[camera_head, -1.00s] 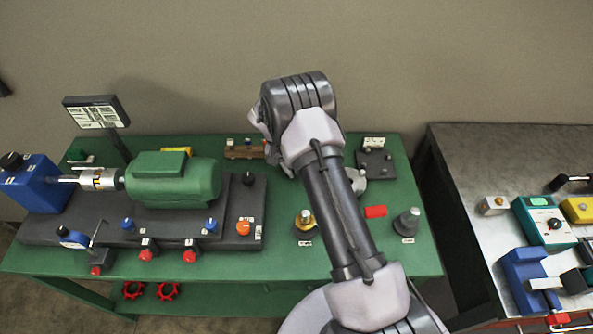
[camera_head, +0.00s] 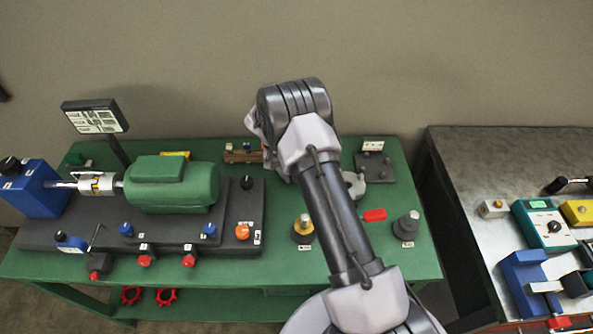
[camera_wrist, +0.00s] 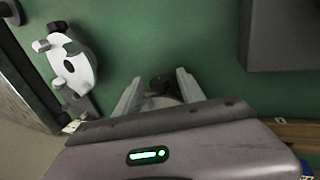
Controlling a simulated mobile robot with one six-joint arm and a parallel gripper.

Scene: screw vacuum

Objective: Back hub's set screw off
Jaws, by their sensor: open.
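The coupling (camera_head: 97,184) shows as a silvery, light-coloured shaft piece between the green motor (camera_head: 172,183) and the blue housing (camera_head: 38,190). I cannot make out its hubs or set screws apart. My gripper is hidden behind my arm in the head view. In the wrist view, my gripper (camera_wrist: 160,90) has its two light fingers spread apart over the green bench top. A small dark round thing (camera_wrist: 161,83) shows between the fingers; I cannot tell whether it is a separate object. No coupling shows in the wrist view.
A white round device (camera_wrist: 72,62) lies left in the wrist view. A dark slab (camera_wrist: 280,35) fills its upper right. A display (camera_head: 95,116) stands behind the coupling. A brown rack (camera_head: 243,156) sits at the bench's back. Red knobs (camera_head: 145,261) line the front.

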